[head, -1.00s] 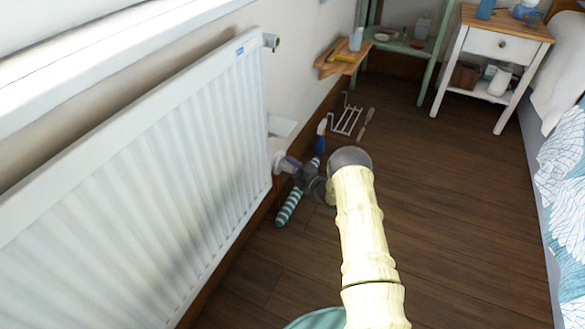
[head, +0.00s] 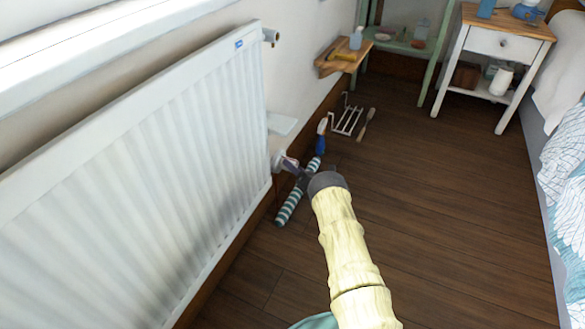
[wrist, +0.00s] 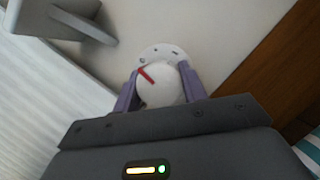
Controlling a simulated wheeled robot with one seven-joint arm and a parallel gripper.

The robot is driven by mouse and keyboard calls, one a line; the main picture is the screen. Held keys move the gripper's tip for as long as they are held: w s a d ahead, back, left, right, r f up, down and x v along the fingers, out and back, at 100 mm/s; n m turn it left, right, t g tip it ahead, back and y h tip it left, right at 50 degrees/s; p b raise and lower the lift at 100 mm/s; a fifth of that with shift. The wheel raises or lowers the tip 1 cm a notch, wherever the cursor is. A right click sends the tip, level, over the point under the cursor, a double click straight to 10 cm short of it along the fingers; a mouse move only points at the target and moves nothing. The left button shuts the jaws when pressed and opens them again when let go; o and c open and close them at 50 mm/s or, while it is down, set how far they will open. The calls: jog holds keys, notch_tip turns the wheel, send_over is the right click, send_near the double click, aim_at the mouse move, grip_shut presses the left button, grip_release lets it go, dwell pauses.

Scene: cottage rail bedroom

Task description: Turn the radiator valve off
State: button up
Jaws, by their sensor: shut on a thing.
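The radiator valve (wrist: 168,92) has a round white knob with a red pointer line that slants to the upper left in the wrist view. Behind it is a pale round plate with small dark marks. My gripper (wrist: 159,82) has its two purple fingers on either side of the knob and is shut on it. In the head view my gripper (head: 288,164) is at the lower right end of the white radiator (head: 140,185), and it mostly hides the valve.
A white shelf-like piece (head: 281,124) juts out just above the valve. A striped roll (head: 291,204), a blue-handled brush (head: 321,136) and a wire rack (head: 347,120) lie along the wall. A wooden wall shelf (head: 342,60) is farther back. The floor to the right is clear.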

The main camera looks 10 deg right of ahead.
jog(key=shift+f+n+y, duration=0.1)
jog(key=shift+n+y, duration=0.3)
jog(key=shift+n, duration=0.5)
jog(key=o, duration=1)
jog(key=p+v, duration=0.8)
jog(key=v, duration=0.9)
jog(key=shift+s+d, duration=0.1)
jog(key=shift+d, duration=0.2)
